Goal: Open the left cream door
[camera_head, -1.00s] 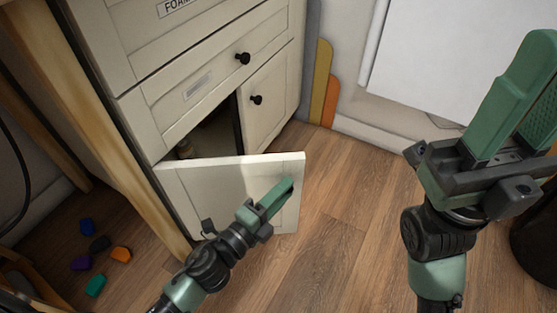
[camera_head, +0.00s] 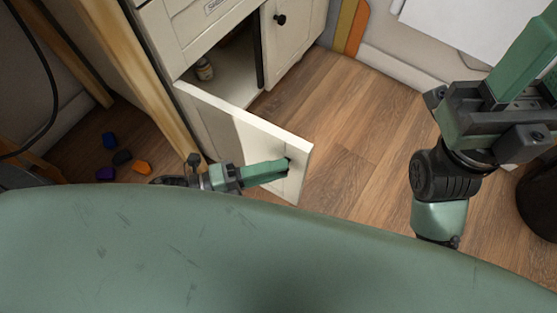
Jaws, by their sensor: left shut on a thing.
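The left cream door (camera_head: 228,128) of the cabinet stands swung out from its left side, and the dark inside with a small jar (camera_head: 205,69) shows behind it. My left gripper (camera_head: 287,166) lies against the outer face near the door's free edge and is shut on the door's knob, which the fingers hide. My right gripper (camera_head: 532,62) is raised at the right, away from the door. Its fingertips run out of the picture, so I cannot tell how far apart they are.
The right cream door (camera_head: 290,38) is closed and has a black knob. Wooden floor (camera_head: 345,125) is clear to the right of the open door. Several small coloured pieces (camera_head: 122,157) lie on the floor at the left. A dark bin (camera_head: 540,200) stands at the right edge.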

